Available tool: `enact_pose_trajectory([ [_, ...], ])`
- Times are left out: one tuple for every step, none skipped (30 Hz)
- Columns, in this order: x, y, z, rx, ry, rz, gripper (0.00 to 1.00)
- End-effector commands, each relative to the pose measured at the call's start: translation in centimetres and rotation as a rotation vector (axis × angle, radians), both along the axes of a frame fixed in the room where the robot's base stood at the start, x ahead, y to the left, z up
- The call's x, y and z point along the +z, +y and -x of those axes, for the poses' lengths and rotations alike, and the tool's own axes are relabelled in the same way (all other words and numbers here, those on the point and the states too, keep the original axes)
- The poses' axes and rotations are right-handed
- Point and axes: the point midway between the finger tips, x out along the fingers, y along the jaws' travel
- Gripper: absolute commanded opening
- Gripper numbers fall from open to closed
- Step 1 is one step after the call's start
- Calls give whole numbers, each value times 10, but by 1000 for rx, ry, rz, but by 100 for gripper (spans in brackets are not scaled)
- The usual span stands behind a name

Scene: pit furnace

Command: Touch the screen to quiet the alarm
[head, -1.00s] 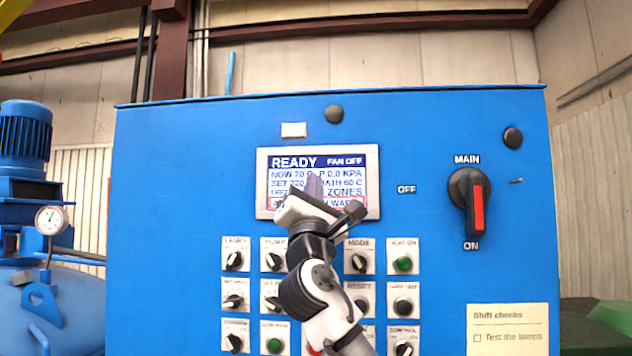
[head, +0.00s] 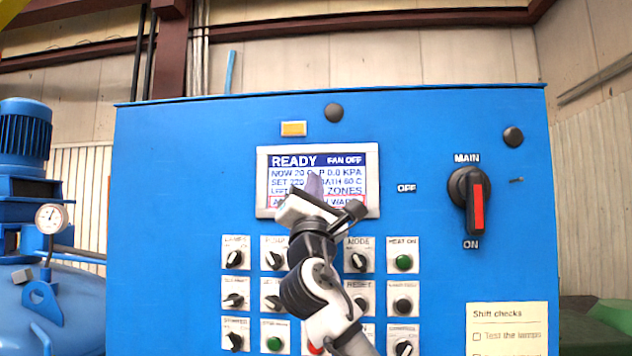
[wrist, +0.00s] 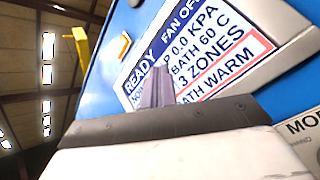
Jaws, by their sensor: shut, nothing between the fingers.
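The screen (head: 350,185) sits in the upper middle of the blue panel and reads READY, FAN OFF, with a red-boxed line at its bottom containing WARM. It also shows tilted in the wrist view (wrist: 232,40). My gripper (head: 314,184) is shut and empty, in front of the screen's middle, hiding part of its text. In the wrist view the shut fingers (wrist: 155,88) overlap the screen's left part. I cannot tell whether the fingertips touch the glass. A small lamp (head: 293,129) above the screen is lit amber.
Rows of knobs and buttons lie below the screen, among them the green HEAT ON button (head: 403,262); my arm hides some. The MAIN switch (head: 470,202) is at right, its red handle upright. A Shift checks note (head: 507,328) is at lower right. Blue machinery (head: 25,150) stands at left.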

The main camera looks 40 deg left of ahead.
Motion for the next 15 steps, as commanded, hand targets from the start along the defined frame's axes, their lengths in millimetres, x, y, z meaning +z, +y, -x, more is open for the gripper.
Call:
enact_pose_trajectory([
  [0, 0, 0, -1, 1, 0, 0],
  [0, 0, 0, 0, 0, 0, 0],
  [0, -1, 1, 0, 0, 0, 0],
  [0, -1, 2, 0, 0, 0, 0],
  [0, -2, 3, 0, 0, 0, 0],
  [0, -3, 5, 0, 0, 0, 0],
  [0, -4, 6, 0, 0, -1, 0],
  [0, -5, 7, -1, -1, 0, 0],
  [0, -6, 9, -1, -2, 0, 0],
  [0, -6, 10, -1, -2, 0, 0],
  [0, -7, 11, 0, -1, 1, 0],
  [0, -7, 12, -1, 0, 1, 0],
  [0, -7, 12, 0, 0, 0, 0],
  [0, -7, 12, 0, 0, 0, 0],
  [0, -7, 12, 0, 0, 0, 0],
])
